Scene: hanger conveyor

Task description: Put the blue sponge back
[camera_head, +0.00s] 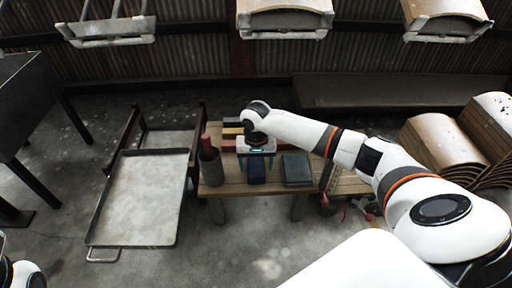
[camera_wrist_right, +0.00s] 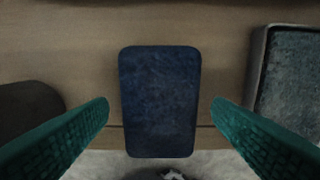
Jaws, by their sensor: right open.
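The blue sponge (camera_wrist_right: 160,100) is a dark blue rounded block lying on the wooden table (camera_head: 237,187). In the head view the sponge (camera_head: 257,172) is under my right gripper (camera_head: 256,160). In the right wrist view the green fingers of this gripper (camera_wrist_right: 160,108) are spread wide, one on each side of the sponge, with a gap to it on both sides. Nothing is held. Of my left arm only a white part shows at the lower left corner of the head view; its gripper is out of view.
A grey tray with a blue-grey pad (camera_head: 297,168) lies right of the sponge. A dark cup with a red bottle (camera_head: 209,150) stands left of it. A flat metal cart (camera_head: 140,205) is at the left, and curved wooden panels (camera_head: 440,146) are stacked at the right.

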